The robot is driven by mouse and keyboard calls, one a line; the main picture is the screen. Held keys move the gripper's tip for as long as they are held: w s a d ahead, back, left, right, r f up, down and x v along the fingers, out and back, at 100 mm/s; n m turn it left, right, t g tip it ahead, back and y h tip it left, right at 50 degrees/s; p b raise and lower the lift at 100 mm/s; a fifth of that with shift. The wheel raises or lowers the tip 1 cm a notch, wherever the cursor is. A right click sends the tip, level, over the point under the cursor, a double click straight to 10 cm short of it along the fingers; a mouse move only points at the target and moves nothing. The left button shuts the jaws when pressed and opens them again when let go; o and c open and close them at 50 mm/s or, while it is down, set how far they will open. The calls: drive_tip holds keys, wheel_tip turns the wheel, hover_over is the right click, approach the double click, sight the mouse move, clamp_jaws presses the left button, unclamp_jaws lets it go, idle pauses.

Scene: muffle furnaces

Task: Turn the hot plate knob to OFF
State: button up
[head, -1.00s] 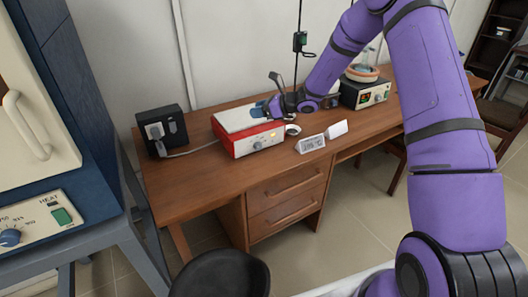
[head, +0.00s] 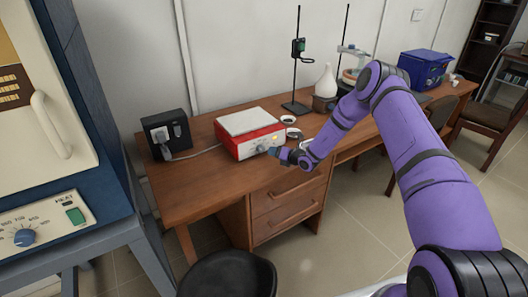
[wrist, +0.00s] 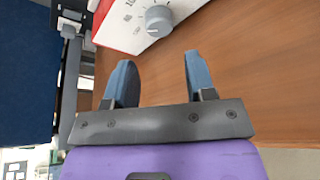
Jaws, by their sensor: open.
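The hot plate (head: 226,146) is a red and white box with a pale top plate. It stands on the wooden desk, and an orange light shows on its front. Its grey round knob (wrist: 158,20) shows in the wrist view, on the white front panel with printed marks. My gripper (wrist: 156,65) has two blue fingers, spread apart with nothing between them. The knob lies a short way beyond the fingertips, roughly in line with the gap, and is not touched.
A black power box (head: 167,135) stands left on the desk (head: 185,185). A furnace (head: 40,200) is at the left, and a black stool (head: 228,274) is in front.

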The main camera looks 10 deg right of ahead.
sight(262, 150)
drive_tip(key=x, duration=0.8)
drive_tip(key=shift+a+f, duration=0.1)
drive_tip(key=shift+c, duration=0.2)
drive_tip(key=c, duration=0.6)
